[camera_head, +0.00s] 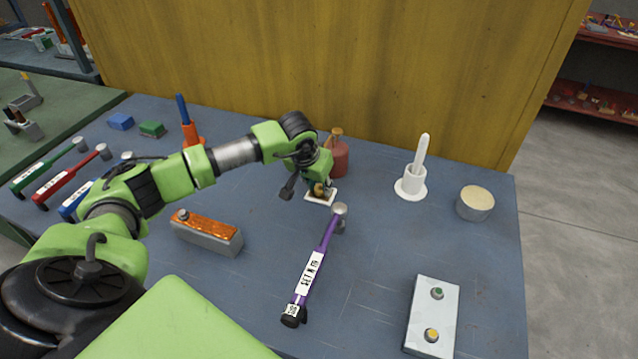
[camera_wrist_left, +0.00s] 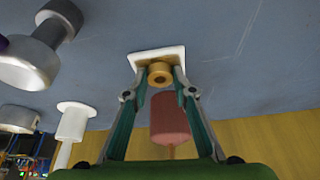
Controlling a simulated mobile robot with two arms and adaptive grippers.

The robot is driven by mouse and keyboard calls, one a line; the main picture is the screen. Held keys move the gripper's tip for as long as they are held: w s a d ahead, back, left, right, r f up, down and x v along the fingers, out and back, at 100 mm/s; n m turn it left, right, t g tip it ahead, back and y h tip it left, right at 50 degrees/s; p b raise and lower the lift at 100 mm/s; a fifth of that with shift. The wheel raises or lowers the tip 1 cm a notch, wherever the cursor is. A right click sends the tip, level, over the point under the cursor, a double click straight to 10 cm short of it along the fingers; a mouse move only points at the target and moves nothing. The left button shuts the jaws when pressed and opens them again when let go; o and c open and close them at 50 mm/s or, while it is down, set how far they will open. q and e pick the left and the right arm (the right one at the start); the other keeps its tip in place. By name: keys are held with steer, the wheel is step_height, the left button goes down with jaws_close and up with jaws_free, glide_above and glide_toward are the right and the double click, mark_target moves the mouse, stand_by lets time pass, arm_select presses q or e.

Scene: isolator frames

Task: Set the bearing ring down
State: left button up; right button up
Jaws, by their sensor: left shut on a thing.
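The bearing ring (camera_wrist_left: 160,73) is a small brass-coloured ring between the fingertips of my left gripper (camera_wrist_left: 159,82) in the left wrist view. The fingers close on it from both sides. In the head view my left gripper (camera_head: 318,190) is over a small white square plate (camera_head: 320,199), which also shows behind the ring in the left wrist view (camera_wrist_left: 140,58). The ring is at or just above the plate; I cannot tell whether it touches. My right gripper is in neither view.
A red bottle (camera_head: 340,160) stands just behind the plate. A purple hammer (camera_head: 312,268) lies in front, its head close to the plate. A white holder with a rod (camera_head: 411,187), a round tan-topped block (camera_head: 475,203) and a button box (camera_head: 432,316) are to the right.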

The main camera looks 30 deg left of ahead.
arm_select(q)
steer(key=shift+f, duration=0.2)
steer(key=o, duration=1.2)
steer(key=shift+r, duration=0.1)
steer(key=shift+c, duration=0.2)
